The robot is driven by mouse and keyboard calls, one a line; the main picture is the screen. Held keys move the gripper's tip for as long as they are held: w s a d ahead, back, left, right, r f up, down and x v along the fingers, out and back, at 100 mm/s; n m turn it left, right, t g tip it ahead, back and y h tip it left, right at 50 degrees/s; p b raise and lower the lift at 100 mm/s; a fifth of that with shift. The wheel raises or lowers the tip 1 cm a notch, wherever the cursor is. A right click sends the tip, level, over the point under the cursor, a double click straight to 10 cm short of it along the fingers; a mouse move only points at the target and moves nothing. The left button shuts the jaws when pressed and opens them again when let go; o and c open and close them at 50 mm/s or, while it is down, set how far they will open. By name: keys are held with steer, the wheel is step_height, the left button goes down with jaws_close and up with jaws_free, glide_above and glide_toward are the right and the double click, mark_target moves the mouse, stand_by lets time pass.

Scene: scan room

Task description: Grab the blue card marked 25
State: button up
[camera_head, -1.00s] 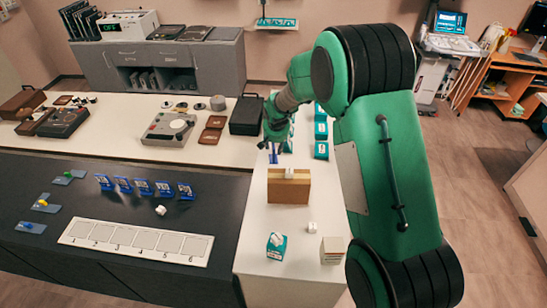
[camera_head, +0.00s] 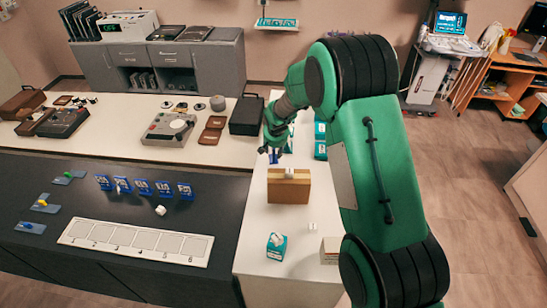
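Several blue cards with white markings stand in a row on the dark counter, from the left one (camera_head: 103,183) to the right one (camera_head: 186,191). Their markings are too small to read surely, so I cannot tell which is 25. My gripper (camera_head: 274,147) is far from that row, pointing down over the white counter behind a brown box. A small blue piece (camera_head: 273,157) shows right at its fingertips, perhaps a card. I cannot tell whether the fingers hold it or it stands on the counter, and its marking is not legible.
The brown box (camera_head: 289,190) stands on the white counter (camera_head: 257,222) just in front of my gripper. Teal boxes (camera_head: 320,150) stand to its right. A numbered white strip (camera_head: 136,242) lies on the dark counter. A teal-and-white box (camera_head: 276,246) stands nearer the front.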

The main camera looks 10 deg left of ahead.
steer(key=shift+x, duration=1.35)
jaws_close()
